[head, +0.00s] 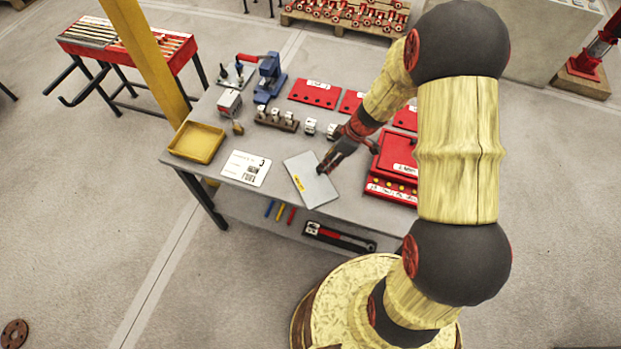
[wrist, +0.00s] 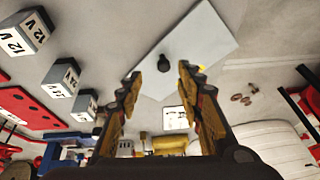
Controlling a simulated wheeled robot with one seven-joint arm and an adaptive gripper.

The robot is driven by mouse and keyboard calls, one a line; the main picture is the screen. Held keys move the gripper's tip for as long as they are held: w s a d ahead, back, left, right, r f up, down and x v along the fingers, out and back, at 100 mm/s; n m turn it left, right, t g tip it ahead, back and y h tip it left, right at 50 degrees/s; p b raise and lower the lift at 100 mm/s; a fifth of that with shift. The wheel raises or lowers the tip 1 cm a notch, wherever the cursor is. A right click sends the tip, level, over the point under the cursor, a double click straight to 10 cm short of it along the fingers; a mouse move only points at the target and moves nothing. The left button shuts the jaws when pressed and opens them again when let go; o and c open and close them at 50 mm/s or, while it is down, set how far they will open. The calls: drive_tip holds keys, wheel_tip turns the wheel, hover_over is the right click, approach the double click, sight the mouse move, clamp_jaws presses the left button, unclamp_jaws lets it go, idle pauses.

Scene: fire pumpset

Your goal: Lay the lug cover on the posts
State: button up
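The lug cover appears to be the flat grey plate (head: 306,187) with a yellow label, lying at the front middle of the bench. In the wrist view the plate (wrist: 203,45) has a black knob (wrist: 165,62) standing on it. My gripper (head: 323,172) is over the plate, pointing down at the knob. In the wrist view my gripper (wrist: 160,75) is open, and the knob shows between and just beyond its fingertips. Nothing is held. I cannot tell for sure which items are the posts.
A white card (head: 246,168) and a yellow tray (head: 197,142) are left of the plate. A red box (head: 396,165) stands close on the right. Small blocks (head: 310,126), a rack (head: 277,119), a blue press (head: 270,76) and red panels (head: 315,93) are behind.

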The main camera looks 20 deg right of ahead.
sight(310, 177)
drive_tip(key=x, duration=0.5)
drive_tip(key=shift+s+a+f+b, duration=0.1)
drive_tip(key=shift+s+f+b, duration=0.15)
drive_tip(key=shift+b, duration=0.1)
drive_tip(key=c, duration=0.3)
clamp_jaws()
